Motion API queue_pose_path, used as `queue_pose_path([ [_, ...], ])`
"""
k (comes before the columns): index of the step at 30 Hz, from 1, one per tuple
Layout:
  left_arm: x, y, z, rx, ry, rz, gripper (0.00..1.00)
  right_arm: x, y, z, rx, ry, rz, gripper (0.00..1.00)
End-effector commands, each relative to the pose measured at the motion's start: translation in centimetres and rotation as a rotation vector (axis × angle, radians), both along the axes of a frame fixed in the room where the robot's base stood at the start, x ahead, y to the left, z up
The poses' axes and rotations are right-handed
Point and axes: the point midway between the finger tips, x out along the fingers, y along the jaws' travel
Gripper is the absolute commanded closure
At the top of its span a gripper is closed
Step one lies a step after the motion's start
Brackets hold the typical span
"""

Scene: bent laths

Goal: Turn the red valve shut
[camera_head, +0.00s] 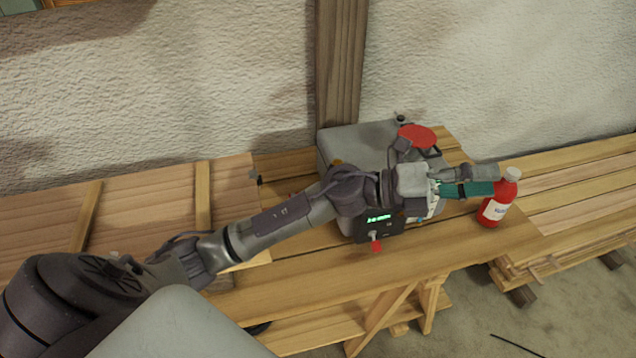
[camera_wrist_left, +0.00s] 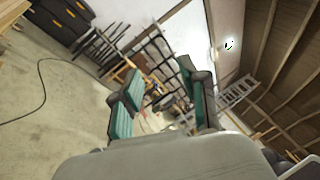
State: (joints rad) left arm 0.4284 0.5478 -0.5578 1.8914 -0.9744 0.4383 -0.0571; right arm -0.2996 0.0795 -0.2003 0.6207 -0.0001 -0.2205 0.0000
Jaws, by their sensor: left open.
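A grey box-shaped machine (camera_head: 345,143) with a green-lit display stands on the plank bench. A small red fitting (camera_head: 376,245) sits low on its front, below the display. A red round disc (camera_head: 417,135) is on its top right. I cannot tell for sure which red part is the valve. My left gripper (camera_head: 482,181) reaches across the machine's front and points right, its fingertips close to a red bottle in the picture; contact cannot be told. It is open, and the wrist view shows nothing between its teal-padded fingers (camera_wrist_left: 161,78). My right gripper is not in view.
The red bottle (camera_head: 497,198) with a white cap stands at the bench's right part. Long planks (camera_head: 580,180) lie stacked at right, more boards at left. A wooden post (camera_head: 341,60) and rough wall stand behind. The wrist view shows open floor (camera_wrist_left: 60,110), a dark cabinet and racks.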

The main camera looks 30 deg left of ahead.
Motion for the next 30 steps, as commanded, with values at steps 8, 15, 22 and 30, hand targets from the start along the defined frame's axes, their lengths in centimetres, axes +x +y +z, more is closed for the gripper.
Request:
queue_pose_path([
  [8,-0.9,4.7,-5.9,0.886,-0.313,-0.397,0.56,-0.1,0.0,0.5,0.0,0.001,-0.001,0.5],
  [15,0.8,21.8,-6.3,1.625,-0.144,-0.55,0.56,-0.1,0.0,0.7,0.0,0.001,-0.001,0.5],
  [22,0.0,29.5,-3.9,1.864,0.042,-0.573,0.56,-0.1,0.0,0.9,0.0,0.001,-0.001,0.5],
  [30,-0.2,29.8,-6.9,1.873,0.057,-0.582,0.56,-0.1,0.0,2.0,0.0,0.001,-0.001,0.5],
])
